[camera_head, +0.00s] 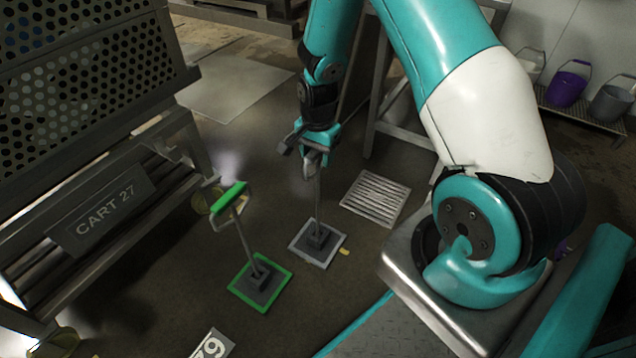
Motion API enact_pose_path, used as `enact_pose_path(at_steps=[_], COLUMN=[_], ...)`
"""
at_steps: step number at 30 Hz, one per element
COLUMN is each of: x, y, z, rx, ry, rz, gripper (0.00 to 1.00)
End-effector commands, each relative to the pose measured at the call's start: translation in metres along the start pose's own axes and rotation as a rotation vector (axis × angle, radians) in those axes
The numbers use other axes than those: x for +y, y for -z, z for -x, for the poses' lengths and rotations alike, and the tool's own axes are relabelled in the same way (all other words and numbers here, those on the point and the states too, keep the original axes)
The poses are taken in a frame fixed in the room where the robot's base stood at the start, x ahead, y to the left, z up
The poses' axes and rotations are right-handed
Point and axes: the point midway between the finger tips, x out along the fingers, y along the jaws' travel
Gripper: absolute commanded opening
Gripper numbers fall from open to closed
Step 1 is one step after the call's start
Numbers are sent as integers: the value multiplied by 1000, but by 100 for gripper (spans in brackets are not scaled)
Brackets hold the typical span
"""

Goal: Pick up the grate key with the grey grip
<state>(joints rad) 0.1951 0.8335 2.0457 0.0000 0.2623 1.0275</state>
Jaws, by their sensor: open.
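The grate key with the grey grip (318,208) stands upright in a square base with a pale border (334,254), near the middle of the picture. Its thin shaft shows, and its top is partly hidden by my gripper. My gripper (309,152) points down at the top of this key with its jaws open. I cannot tell whether the jaws touch the grip or are around it. A second grate key with a green grip (229,197) stands to the left in a green-bordered base (241,295).
A floor grate (375,198) lies right of the grey key. A dark cart marked CART 27 (101,209) with perforated panels stands on the left. A metal stand (386,125) is behind my arm. Buckets, one purple (568,88), sit on a shelf at the upper right.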

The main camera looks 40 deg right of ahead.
Motion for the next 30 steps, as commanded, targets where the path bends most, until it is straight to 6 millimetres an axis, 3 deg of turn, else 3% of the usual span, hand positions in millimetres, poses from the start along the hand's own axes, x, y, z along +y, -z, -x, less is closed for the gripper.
enact_pose_path(at_steps=[17, 20, 24, 30], x=[0, 0, 0, 0], y=[0, 0, 0, 0], z=[-5, -5, -5, -4], rx=[0, 0, 0, 0], ry=[0, 0, 0, 1], rz=[0, 0, 0, 0], gripper=[53, 35, 3, 0])
